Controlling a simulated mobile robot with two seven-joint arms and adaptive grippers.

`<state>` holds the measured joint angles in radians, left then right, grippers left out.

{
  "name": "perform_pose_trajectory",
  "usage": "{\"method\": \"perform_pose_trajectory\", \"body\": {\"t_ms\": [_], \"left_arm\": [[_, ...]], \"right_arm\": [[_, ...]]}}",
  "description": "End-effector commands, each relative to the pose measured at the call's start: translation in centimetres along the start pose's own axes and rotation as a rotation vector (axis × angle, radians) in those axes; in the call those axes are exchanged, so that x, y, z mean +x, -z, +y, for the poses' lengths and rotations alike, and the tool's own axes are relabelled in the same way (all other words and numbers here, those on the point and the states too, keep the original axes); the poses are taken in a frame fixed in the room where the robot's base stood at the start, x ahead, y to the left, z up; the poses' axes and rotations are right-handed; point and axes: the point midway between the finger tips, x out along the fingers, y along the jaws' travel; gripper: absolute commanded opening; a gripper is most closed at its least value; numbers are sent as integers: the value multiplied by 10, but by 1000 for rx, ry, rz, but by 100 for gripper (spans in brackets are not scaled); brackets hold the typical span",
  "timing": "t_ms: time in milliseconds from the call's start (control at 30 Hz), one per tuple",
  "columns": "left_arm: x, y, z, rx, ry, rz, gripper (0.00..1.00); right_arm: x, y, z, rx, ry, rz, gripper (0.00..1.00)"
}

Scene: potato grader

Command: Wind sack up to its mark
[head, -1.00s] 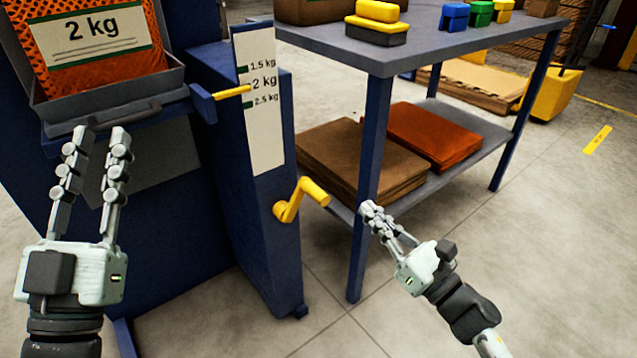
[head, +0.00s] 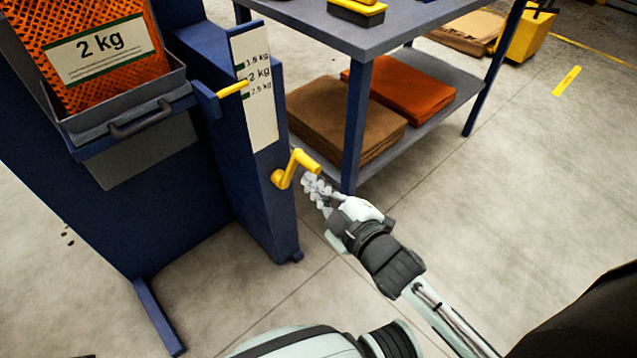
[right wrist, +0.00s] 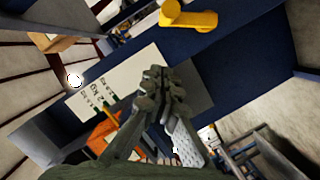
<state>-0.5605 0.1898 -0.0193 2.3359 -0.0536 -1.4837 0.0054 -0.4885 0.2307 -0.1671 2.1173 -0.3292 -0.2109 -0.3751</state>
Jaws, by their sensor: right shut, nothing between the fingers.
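The orange mesh sack (head: 95,60) with a "2 kg" label sits in a grey tray (head: 125,112) on the blue grader stand at the left. A yellow pointer (head: 233,89) stands beside the white scale plate (head: 258,115), a little below the 2 kg line. The yellow crank (head: 290,172) is on the stand's side, its handle pointing right and up; it also shows in the right wrist view (right wrist: 188,16). My right gripper (head: 310,190) is shut and empty, just below and right of the crank handle, apparently apart from it. My left gripper is out of the head view.
A grey table (head: 370,28) with blue legs stands right of the grader. Its lower shelf holds brown sacks (head: 345,120) and orange sacks (head: 412,90). One table leg (head: 356,130) is close behind my right gripper.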

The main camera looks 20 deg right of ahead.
Motion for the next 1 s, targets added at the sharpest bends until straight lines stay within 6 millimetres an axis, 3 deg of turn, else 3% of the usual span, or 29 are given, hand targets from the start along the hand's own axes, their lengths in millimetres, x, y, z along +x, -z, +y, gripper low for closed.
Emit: {"method": "perform_pose_trajectory", "body": {"t_ms": [300, 400, 600, 1000], "left_arm": [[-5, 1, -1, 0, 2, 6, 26], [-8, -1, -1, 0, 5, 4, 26], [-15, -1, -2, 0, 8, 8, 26], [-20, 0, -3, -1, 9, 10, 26]], "right_arm": [[70, 1, 1, -4, -2, 2, 0], [70, -20, -1, -6, 1, -3, 0], [74, -36, 0, -4, 1, 0, 0], [75, -39, 1, -3, 0, 1, 0]]}}
